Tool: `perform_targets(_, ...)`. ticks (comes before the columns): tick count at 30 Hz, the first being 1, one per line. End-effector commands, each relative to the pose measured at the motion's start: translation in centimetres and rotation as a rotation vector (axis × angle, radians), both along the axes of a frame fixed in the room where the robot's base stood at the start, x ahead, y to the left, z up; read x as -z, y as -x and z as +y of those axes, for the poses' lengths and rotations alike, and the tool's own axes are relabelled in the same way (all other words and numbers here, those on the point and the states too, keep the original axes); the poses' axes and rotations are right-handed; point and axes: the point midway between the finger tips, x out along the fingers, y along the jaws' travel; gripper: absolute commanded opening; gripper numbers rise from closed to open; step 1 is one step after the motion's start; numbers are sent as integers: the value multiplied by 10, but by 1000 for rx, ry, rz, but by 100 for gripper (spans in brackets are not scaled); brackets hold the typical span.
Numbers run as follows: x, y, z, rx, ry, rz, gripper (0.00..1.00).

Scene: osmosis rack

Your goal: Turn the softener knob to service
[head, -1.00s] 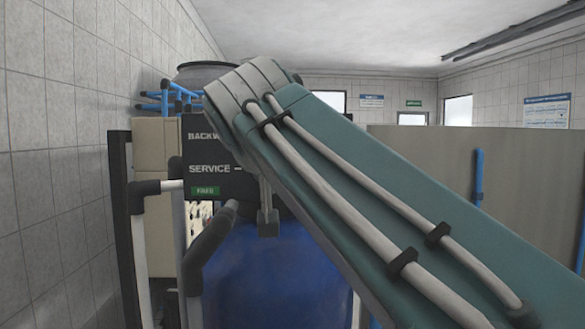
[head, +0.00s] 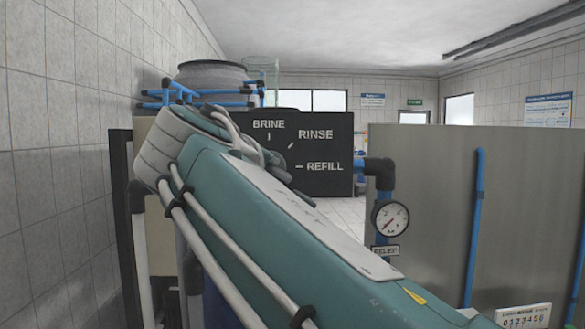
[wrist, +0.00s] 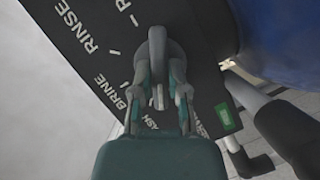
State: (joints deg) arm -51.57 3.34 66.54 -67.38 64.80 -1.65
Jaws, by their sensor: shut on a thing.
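The softener control panel (head: 325,180) is a black board at the centre of the head view, with BRINE, RINSE and REFILL showing. My arm covers its left part, so SERVICE is hidden there. In the wrist view the panel (wrist: 112,58) lies behind my gripper (wrist: 158,80), with RINSE, BRINE and the end of another word readable. The grey softener knob (wrist: 157,42) sits between my two fingers, which are shut on it. The knob's exact pointing direction is hard to tell. My gripper's fingertips are hidden behind my arm in the head view.
A green label (wrist: 223,117) is on the panel, near grey pipes (wrist: 285,130) and a blue tank (wrist: 282,35). A gauge (head: 390,218) on dark piping and a grey partition (head: 500,200) stand to the right. A tiled wall (head: 60,170) is close on the left.

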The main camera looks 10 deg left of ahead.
Motion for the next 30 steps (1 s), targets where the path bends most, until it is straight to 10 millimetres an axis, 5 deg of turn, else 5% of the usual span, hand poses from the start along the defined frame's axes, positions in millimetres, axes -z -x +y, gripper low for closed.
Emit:
perform_targets(15,8,-1,3,-3,391,-81,0)
perform_targets(30,9,-1,3,-5,502,-107,0)
